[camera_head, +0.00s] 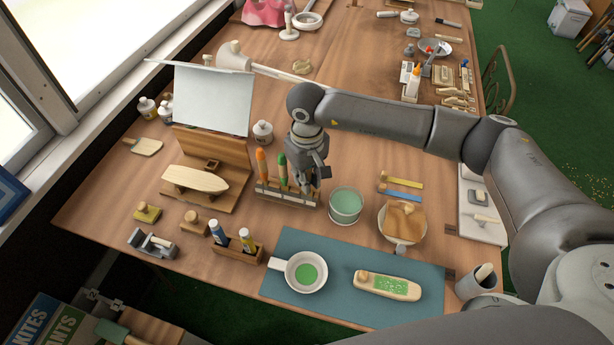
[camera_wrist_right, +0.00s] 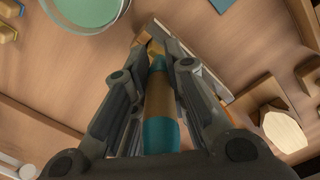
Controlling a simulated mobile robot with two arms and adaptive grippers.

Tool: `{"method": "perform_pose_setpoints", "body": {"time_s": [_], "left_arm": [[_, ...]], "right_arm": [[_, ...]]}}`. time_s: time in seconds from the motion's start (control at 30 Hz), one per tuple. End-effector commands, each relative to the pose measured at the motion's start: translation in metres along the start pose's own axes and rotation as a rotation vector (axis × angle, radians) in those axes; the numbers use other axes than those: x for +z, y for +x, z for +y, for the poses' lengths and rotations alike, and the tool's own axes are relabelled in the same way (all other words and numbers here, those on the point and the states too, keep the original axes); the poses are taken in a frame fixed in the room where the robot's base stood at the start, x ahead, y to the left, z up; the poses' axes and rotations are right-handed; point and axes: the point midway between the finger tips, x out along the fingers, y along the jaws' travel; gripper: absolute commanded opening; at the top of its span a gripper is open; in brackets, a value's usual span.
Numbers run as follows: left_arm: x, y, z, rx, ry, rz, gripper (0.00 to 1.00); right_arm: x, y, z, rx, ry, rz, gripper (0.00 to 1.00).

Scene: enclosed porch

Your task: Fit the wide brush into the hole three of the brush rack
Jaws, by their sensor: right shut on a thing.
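The brush rack (camera_head: 272,195) is a low wooden block on the table. A brush with an orange top (camera_head: 261,161) and one with a green top (camera_head: 282,165) stand upright in its left part. My right gripper (camera_head: 306,184) is over the rack's right end, pointing down. In the wrist view the right gripper (camera_wrist_right: 158,75) is shut on the wide brush (camera_wrist_right: 161,115), which has a teal end and a tan middle. The gripper hides most of this brush in the head view. I cannot tell whether its lower end is inside a hole. My left gripper is not in view.
A glass of green liquid (camera_head: 346,204) stands close to the right of the rack. A wooden stand with a white sheet (camera_head: 212,100) is behind left, and a white bottle (camera_head: 262,133) behind the rack. A blue mat (camera_head: 340,247) with a green-filled cup (camera_head: 306,272) lies in front.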

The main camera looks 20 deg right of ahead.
Motion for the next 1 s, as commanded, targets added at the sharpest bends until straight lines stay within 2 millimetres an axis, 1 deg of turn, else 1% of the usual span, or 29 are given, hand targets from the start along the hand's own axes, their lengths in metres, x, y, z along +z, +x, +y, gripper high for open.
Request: {"method": "perform_pose_setpoints", "body": {"time_s": [0.43,0.47,0.6,0.63,0.83,0.87,1.0], "left_arm": [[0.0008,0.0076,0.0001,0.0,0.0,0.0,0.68],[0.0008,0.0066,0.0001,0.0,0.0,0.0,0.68],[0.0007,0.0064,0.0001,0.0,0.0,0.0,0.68],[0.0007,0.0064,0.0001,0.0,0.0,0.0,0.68],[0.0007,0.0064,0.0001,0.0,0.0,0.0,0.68],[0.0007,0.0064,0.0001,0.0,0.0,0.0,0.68],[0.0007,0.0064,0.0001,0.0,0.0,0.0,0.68]], "right_arm": [[-0.0001,0.0071,0.0001,0.0,0.0,0.0,0.0],[-0.0001,0.0061,0.0001,0.0,0.0,0.0,0.18],[-0.0001,0.006,0.0001,0.0,0.0,0.0,0.36],[-0.0001,0.006,0.0001,0.0,0.0,0.0,0.39],[-0.0001,0.006,0.0001,0.0,0.0,0.0,0.39],[0.0,0.0061,0.0001,0.0,0.0,0.0,0.41],[0.0,0.0061,0.0001,0.0,0.0,0.0,0.59]]}}
